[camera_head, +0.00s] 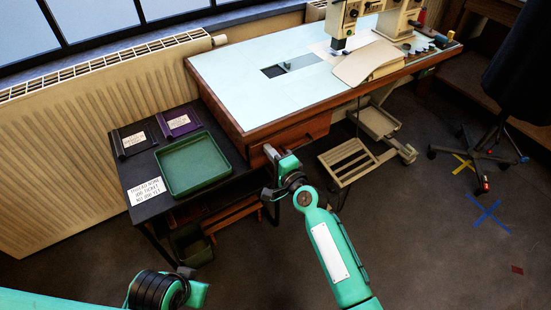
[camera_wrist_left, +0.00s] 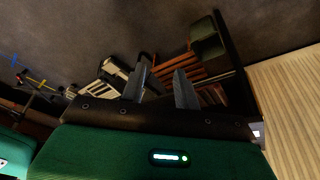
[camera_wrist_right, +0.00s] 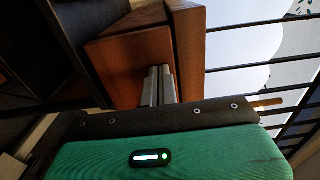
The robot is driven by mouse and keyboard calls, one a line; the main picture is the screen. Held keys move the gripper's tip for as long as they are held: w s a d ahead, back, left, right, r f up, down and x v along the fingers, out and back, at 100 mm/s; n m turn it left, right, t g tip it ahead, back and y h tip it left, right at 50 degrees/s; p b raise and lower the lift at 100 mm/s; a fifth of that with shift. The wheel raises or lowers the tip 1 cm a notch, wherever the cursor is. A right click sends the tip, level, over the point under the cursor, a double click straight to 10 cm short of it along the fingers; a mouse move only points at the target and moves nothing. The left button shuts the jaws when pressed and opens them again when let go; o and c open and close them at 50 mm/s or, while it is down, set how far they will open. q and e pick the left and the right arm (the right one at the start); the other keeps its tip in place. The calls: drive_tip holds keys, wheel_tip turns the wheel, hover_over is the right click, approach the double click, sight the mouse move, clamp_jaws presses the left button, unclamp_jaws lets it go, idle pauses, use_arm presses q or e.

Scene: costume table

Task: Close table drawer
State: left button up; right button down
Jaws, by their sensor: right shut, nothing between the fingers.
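The sewing table (camera_head: 240,95) has a wooden drawer (camera_head: 303,134) under its near left edge. My right gripper (camera_head: 270,152) is shut and empty, its fingertips close to the drawer's left part. In the right wrist view the shut fingers (camera_wrist_right: 160,72) overlap the brown wooden drawer front (camera_wrist_right: 125,68); I cannot tell whether they touch it. How far the drawer stands out is unclear. My left gripper (camera_wrist_left: 162,72) has its two fingers apart, with nothing between them.
A black side table with a green tray (camera_head: 178,181) and two small trays stands left of the sewing table. A treadle (camera_head: 348,160) is below the sewing table, with a wheeled chair (camera_head: 478,155) at right. The floor in front is mostly clear.

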use_arm(q)
drive_tip(key=shift+s+a+r, duration=0.15)
drive_tip(key=shift+r, duration=0.45)
use_arm(e)
drive_tip(key=x, duration=0.2)
drive_tip(key=shift+w+a+r, duration=0.15)
drive_tip(key=shift+w+r, duration=0.1)
drive_tip(key=shift+w, duration=0.05)
use_arm(q)
drive_tip(key=shift+w+r, duration=0.1)
drive_tip(key=shift+w, duration=0.1)
use_arm(e)
drive_tip(key=shift+r, duration=0.15)
